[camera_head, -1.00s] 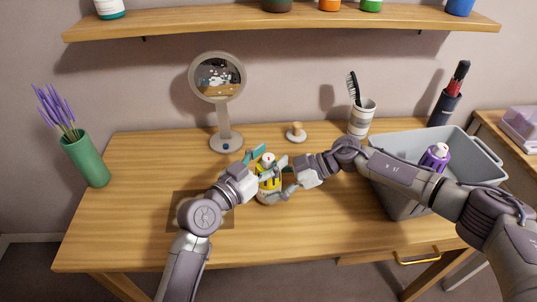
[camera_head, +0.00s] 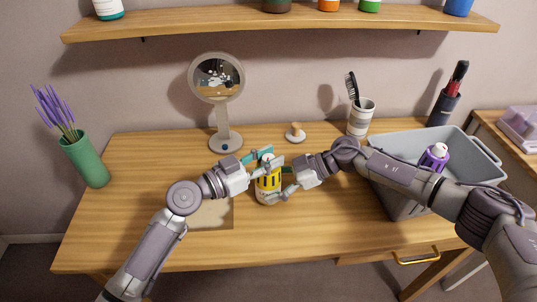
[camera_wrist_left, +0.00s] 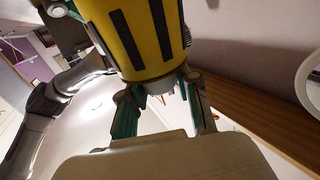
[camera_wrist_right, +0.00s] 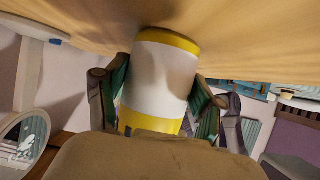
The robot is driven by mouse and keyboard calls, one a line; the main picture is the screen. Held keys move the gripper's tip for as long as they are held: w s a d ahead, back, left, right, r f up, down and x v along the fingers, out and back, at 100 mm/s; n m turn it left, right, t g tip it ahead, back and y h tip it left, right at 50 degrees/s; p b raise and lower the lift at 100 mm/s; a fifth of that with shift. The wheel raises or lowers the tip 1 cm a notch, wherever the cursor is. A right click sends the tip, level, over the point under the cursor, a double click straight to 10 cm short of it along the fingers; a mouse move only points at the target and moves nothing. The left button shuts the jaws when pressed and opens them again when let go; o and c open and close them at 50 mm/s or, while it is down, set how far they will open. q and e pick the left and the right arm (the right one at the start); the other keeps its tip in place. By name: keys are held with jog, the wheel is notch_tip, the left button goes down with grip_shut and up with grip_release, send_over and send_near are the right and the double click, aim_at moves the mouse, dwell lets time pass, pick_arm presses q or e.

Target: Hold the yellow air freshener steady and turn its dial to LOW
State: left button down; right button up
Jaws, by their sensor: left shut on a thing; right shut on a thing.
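The yellow air freshener (camera_head: 268,184) stands upright on the desk in the head view, partly hidden by both grippers. My right gripper (camera_head: 278,194) is shut on its lower body. In the right wrist view the fingers sit on either side of its white band (camera_wrist_right: 163,80). My left gripper (camera_head: 265,160) is shut on its top end, where the dial appears to be. In the left wrist view the dark-slotted yellow body (camera_wrist_left: 135,35) lies beyond the fingers, and a narrower top part (camera_wrist_left: 155,86) sits between them. The dial's marks and setting cannot be read.
A beige square mat (camera_head: 212,214) lies under the left arm. A round mirror (camera_head: 226,140) and a small knob-like item (camera_head: 295,133) stand behind. A grey bin (camera_head: 400,207) holding a purple bottle (camera_head: 434,157) is at the right. A green vase (camera_head: 85,160) stands left.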

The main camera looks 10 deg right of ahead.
pick_arm(q)
jog(key=m+g+h, duration=0.1)
jog(key=m+g, duration=0.1)
jog(key=g, duration=0.2)
jog(key=m+g+h, duration=0.1)
jog(key=m+g, duration=0.2)
jog(key=g, duration=0.1)
jog(key=shift+w, duration=0.15)
jog(key=m+g, duration=0.2)
jog(key=g, duration=0.2)
jog(key=shift+f+m, duration=0.1)
jog(key=shift+m, duration=0.3)
jog(key=shift+f+m+g, duration=0.1)
jog(key=shift+m+g, duration=0.2)
jog(key=shift+g, duration=0.1)
jog(key=shift+a+g, duration=0.1)
jog(key=shift+g, duration=0.2)
jog(key=c, duration=1.1)
grip_release()
jog(key=o, duration=0.3)
